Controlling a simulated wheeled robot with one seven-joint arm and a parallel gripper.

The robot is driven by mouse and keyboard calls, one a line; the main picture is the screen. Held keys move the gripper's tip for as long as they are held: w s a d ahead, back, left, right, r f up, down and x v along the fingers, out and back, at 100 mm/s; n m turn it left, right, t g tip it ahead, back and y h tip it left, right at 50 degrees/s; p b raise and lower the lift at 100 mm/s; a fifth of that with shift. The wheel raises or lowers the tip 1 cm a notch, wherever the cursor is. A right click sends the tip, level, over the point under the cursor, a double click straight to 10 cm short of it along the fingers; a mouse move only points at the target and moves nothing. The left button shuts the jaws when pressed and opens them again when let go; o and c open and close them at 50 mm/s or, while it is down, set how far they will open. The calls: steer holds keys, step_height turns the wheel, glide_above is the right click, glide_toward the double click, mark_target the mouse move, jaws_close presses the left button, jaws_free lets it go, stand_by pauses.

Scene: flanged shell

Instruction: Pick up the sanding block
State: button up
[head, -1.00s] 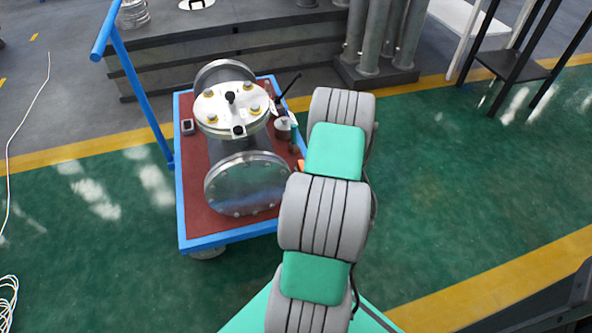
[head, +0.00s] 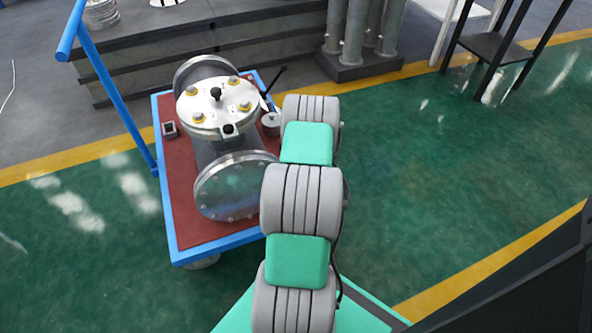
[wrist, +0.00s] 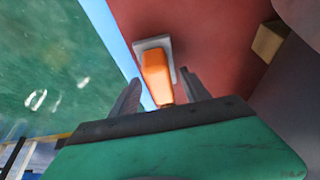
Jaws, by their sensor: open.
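In the wrist view, an orange grip on a pale, flat base, which looks like the sanding block (wrist: 156,72), lies on the red cart top close to its blue edge. My gripper (wrist: 160,78) is open, with one finger on each side of the orange grip in the picture. I see no contact, and I cannot tell how far above the grip the fingers are. The near end of the grip is hidden by my gripper's body. In the head view my arm hides both the gripper and the block.
The blue-framed cart (head: 190,244) bears a large flanged metal shell (head: 235,187), a small dark box (head: 169,129) and a pot (head: 271,121). A tan block (wrist: 268,42) lies right of the orange grip. Green floor is clear right of the cart.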

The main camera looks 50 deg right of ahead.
steer(key=shift+c, duration=0.2)
jaws_close()
stand_by(0.3)
